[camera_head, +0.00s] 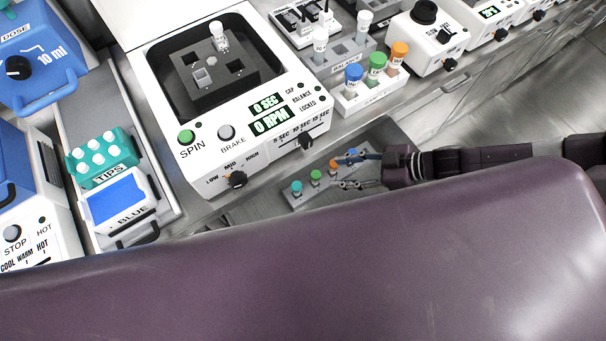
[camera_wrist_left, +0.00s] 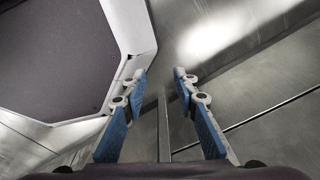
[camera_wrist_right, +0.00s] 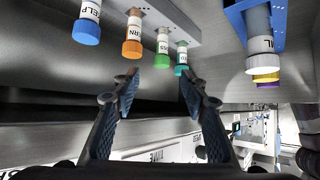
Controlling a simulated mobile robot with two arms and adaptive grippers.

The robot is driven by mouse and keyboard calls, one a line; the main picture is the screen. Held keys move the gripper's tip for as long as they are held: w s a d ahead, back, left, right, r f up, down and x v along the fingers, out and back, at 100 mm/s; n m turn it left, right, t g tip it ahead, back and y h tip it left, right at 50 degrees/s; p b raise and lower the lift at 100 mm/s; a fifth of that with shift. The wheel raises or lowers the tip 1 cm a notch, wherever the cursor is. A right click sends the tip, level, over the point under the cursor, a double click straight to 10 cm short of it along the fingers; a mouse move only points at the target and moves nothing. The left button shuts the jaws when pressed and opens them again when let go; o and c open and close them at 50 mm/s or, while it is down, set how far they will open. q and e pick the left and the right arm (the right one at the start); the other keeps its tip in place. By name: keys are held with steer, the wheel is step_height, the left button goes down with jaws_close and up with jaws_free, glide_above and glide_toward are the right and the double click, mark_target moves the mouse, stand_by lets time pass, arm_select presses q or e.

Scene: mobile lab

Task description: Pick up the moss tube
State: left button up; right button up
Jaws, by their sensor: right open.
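The moss tube has a green cap and a white label partly reading "SS"; it hangs in the right wrist view (camera_wrist_right: 163,44) between an orange-capped tube (camera_wrist_right: 132,35) and a teal-capped tube (camera_wrist_right: 181,58). In the head view its green cap (camera_head: 315,175) shows in the low row beneath the bench. My right gripper (camera_wrist_right: 160,82) is open and empty. Its fingertips point toward the green and teal tubes, apart from them. In the head view it (camera_head: 341,173) reaches in from the right by the orange cap. My left gripper (camera_wrist_left: 160,77) is open and empty, away from the tubes.
A blue-capped tube (camera_wrist_right: 87,24) hangs at the row's other end. A centrifuge (camera_head: 252,165) stands above the row. Another rack (camera_head: 371,99) holds similarly capped tubes on the bench.

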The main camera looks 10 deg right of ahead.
mark_target(318, 175)
steer(key=x, duration=0.2)
steer(key=shift+s+a+f, duration=0.1)
steer(key=shift+a+f, duration=0.1)
steer(key=shift+a, duration=0.15)
steer(key=x, duration=0.4)
steer(key=shift+w+a+f, duration=0.15)
steer(key=shift+w, duration=0.05)
jaws_close()
steer(key=shift+r, duration=0.2)
